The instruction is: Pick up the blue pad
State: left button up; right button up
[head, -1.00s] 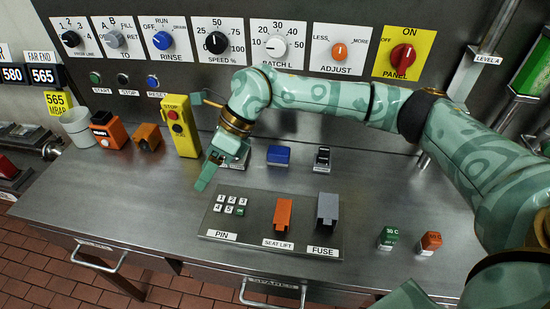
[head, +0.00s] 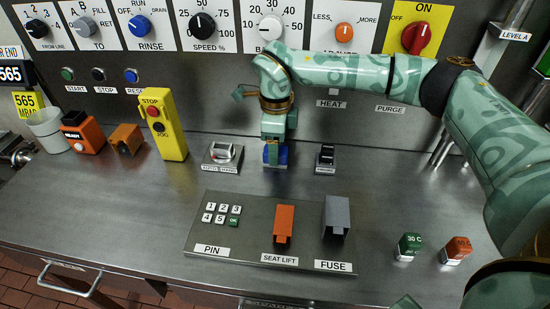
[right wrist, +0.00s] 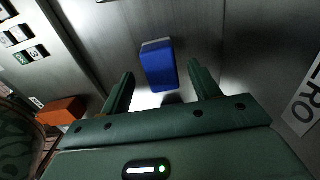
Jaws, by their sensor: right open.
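The blue pad (head: 282,156) is a small block on the steel bench, between the toggle switch and the black rocker switch. My right gripper (head: 273,151) points down at it and partly hides it in the head view. In the right wrist view the blue pad (right wrist: 158,66) shows between and just beyond the two spread fingers. The right gripper (right wrist: 161,72) is open, with a gap visible on each side of the pad. I cannot tell whether the fingertips reach down beside it. My left gripper is not in view.
The toggle switch (head: 222,154) is left of the pad and the black rocker (head: 325,156) right. A raised plate (head: 260,232) with keypad, orange and grey covers lies in front. A yellow pendant (head: 163,125) stands left. Bench is clear at front left.

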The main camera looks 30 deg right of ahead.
notch_tip(320, 180, down, 3)
jog(key=shift+w+d+f+b, duration=0.1)
jog(key=shift+f+b, duration=0.1)
jog(key=shift+b, duration=0.2)
jog(key=shift+r, duration=0.15)
jog(key=shift+c, duration=1)
jog(key=c, duration=0.9)
jog(key=shift+o, duration=0.2)
